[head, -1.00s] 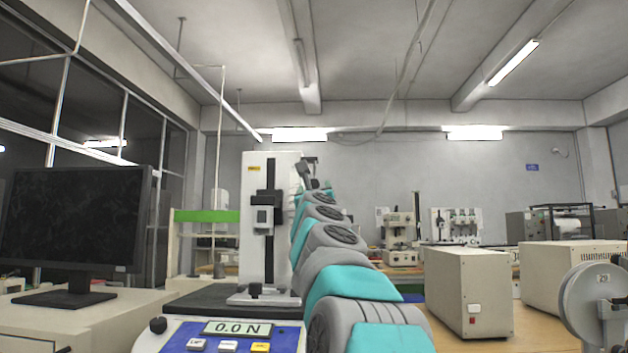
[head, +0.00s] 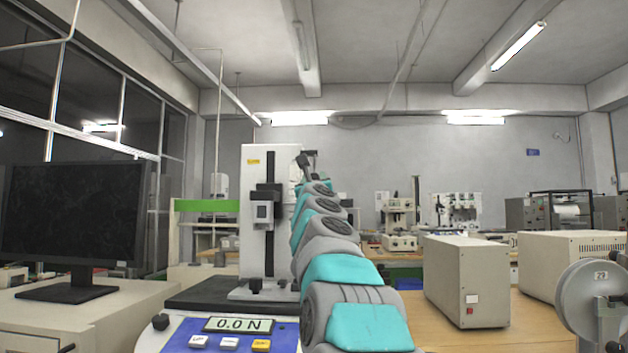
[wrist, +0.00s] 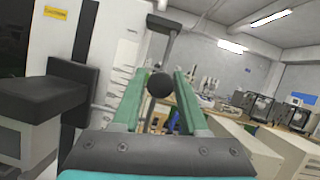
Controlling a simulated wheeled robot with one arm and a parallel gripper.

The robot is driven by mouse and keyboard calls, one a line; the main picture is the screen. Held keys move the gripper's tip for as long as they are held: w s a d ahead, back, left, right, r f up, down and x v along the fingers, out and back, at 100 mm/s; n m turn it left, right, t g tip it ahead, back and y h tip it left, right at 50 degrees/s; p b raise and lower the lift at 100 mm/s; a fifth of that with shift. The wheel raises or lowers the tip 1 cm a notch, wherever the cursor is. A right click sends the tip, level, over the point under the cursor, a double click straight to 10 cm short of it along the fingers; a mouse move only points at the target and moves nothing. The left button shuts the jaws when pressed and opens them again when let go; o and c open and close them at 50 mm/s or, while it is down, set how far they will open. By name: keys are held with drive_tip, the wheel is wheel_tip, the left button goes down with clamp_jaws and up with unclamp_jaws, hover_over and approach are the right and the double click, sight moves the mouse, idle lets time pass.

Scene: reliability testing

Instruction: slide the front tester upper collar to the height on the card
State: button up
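The front tester is a white column (head: 254,165) with a dark vertical rail and a black carriage bearing a small gauge (head: 263,212). In the wrist view the column (wrist: 60,22) fills the left side. A round black knob (wrist: 159,86) shows between the two green fingers of my gripper (wrist: 161,74), with gaps on both sides. Above it is a dark bar with a wider head (wrist: 165,22). I cannot tell which part is the upper collar. My gripper is open beside the column's right side; my arm hides it in the head view. I cannot identify the card.
A blue panel with a 0.0 N display (head: 238,325) stands in front of the tester. A dark monitor (head: 72,215) is at left. A beige box (head: 466,280) and a grey wheel (head: 592,300) are at right. The bench between panel and box is partly covered by my arm.

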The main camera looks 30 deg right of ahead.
clamp_jaws()
idle(1.0)
